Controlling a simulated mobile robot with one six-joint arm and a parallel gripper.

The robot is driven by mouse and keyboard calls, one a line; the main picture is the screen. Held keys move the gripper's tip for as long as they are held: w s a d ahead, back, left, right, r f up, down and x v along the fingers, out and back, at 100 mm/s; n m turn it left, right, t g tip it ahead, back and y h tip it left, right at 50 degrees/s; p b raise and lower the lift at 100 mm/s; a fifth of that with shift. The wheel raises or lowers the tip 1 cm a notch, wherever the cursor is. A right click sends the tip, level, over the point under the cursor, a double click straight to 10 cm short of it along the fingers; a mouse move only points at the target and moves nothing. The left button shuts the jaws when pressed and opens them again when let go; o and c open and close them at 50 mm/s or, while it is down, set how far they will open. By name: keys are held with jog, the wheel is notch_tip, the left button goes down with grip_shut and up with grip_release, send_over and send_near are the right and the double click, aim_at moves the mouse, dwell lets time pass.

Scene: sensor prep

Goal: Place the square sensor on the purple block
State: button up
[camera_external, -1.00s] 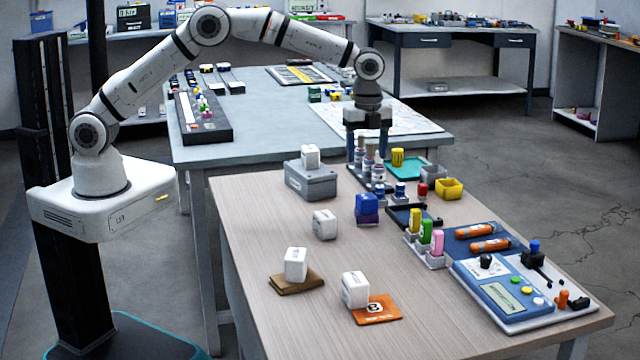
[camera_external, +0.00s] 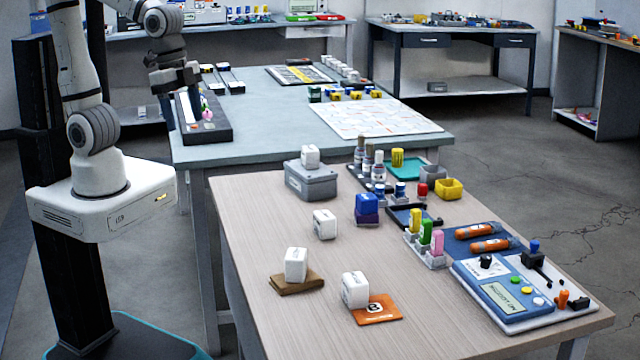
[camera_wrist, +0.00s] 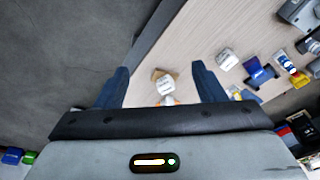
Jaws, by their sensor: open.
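A blue block-shaped piece (camera_external: 367,203) sits on a dark purple block (camera_external: 367,218) in the middle of the wooden table. The pair also shows at the right of the wrist view, the blue piece (camera_wrist: 262,74) uppermost. Several white boxy pieces could be the square sensor; I cannot tell which: one (camera_external: 310,156) on a grey box, one (camera_external: 325,224) on bare table, one (camera_external: 296,264) on a brown pad, one (camera_external: 355,289) by an orange card. My gripper (camera_wrist: 160,78) is open and empty, raised at the left, well away from them all.
The wooden table's (camera_external: 250,230) left part is mostly bare. Small bottles (camera_external: 368,160), coloured holders (camera_external: 425,240) and a blue control panel (camera_external: 515,295) crowd its right side. A grey table (camera_external: 270,125) stands behind, with a dark rack (camera_external: 205,130) on its left edge.

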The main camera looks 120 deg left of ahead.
jog(key=s+d+f+n, duration=0.1)
jog(key=s+d+f, duration=0.1)
jog(key=s, duration=0.3)
jog(key=shift+s+f, duration=0.2)
jog(key=shift+s, duration=0.15)
dwell(0.8)
